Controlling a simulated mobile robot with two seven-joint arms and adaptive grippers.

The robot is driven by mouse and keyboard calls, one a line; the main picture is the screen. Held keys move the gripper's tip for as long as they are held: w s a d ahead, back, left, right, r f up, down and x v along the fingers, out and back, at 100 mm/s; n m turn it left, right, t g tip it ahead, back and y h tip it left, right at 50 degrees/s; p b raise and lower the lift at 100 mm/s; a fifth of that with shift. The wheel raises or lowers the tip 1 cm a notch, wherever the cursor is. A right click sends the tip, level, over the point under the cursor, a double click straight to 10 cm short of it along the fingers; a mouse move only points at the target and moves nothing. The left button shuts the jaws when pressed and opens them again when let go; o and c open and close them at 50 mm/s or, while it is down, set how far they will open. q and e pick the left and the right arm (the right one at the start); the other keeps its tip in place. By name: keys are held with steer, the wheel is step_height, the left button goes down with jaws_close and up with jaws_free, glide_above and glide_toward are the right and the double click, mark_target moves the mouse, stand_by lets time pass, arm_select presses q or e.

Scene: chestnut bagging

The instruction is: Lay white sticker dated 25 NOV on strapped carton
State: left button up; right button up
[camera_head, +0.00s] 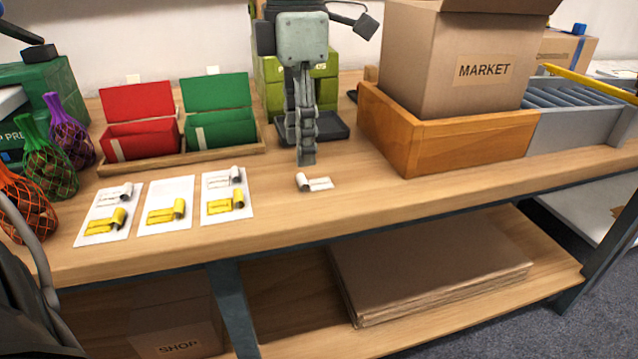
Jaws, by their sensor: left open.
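A loose white sticker (319,184) with a curled left end lies on the table; its date is too small to read. My left gripper (306,160) points down just behind it, apparently not holding it. Its fingers are seen edge-on, so the gap hardly shows. A brown carton (562,46) with a blue strap-like band stands at the back right, partly hidden by the MARKET carton (440,62). Of three white sheets, the left (103,228) and right (227,207) carry white and yellow stickers. The middle sheet (172,191) shows only a yellow one. My right gripper is not in view.
The MARKET carton stands in a wooden tray (470,139), beside a grey slotted rack (580,127). Red (140,105) and green (217,95) open boxes stand behind the sheets. Net bags (48,170) stand at left. The table front right of the sticker is clear.

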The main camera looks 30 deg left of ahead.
mark_target(300, 186)
arm_select(q)
step_height(300, 186, down, 6)
steer(key=shift+s+a+r, duration=0.1)
steer(key=shift+r, duration=0.15)
steer(key=shift+c, duration=0.3)
steer(key=c, duration=0.7)
steer(key=shift+c, duration=0.4)
steer(key=shift+r, duration=0.15)
step_height(300, 186, up, 4)
steer(key=shift+r, duration=0.1)
steer(key=s+a+r, duration=0.3)
steer(key=s+r, duration=0.3)
steer(key=s, duration=0.5)
steer(key=shift+s+a+r, duration=0.15)
steer(key=shift+r, duration=0.15)
